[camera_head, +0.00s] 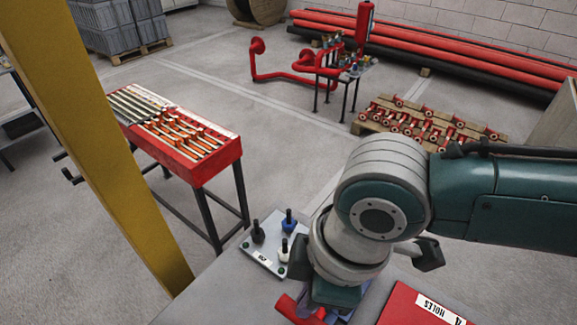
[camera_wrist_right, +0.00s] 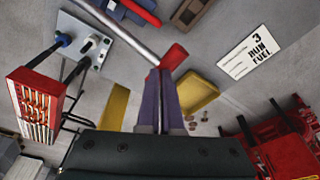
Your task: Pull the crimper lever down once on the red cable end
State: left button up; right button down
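The crimper lever is a silver rod (camera_wrist_right: 125,32) with a red grip (camera_wrist_right: 173,57) at its end in the right wrist view. My right gripper (camera_wrist_right: 163,75) has its two purple fingers close together on that red grip. In the head view my right gripper (camera_head: 322,300) points down at the bench top, partly hidden by my wrist, beside a red piece (camera_head: 297,309) at the bottom edge. A blue and red tool body (camera_wrist_right: 132,10) is cut off at the top of the wrist view. The red cable end cannot be made out. My left gripper is out of view.
A grey plate with blue, black and white knobs (camera_head: 262,262) stands left of my wrist on the bench. A red panel (camera_head: 412,308) lies to the right. A yellow post (camera_head: 100,140) rises at left. A yellow tray (camera_wrist_right: 199,92) lies beyond the fingers.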

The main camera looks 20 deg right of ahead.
jog(key=shift+s+a+f+b, duration=0.15)
jog(key=shift+f+b, duration=0.1)
jog(key=shift+f, duration=0.3)
jog(key=shift+s+a+f+b, duration=0.1)
jog(key=shift+f+b, duration=0.15)
jog(key=shift+f, duration=0.25)
jog(key=shift+s+a+f+b, duration=0.1)
jog(key=shift+a+f+b, duration=0.05)
jog(key=shift+f+b, duration=0.5)
jog(key=shift+s+a+f+b, duration=0.1)
jog(key=shift+f+b, duration=0.35)
jog(key=shift+f, duration=0.45)
jog(key=f+b, duration=0.2)
notch_tip(320, 180, up, 18)
jog(key=f+p, duration=0.1)
jog(key=p, duration=1.7)
send_over(300, 322)
jog(key=shift+w+r, duration=0.15)
jog(key=shift+r, duration=0.1)
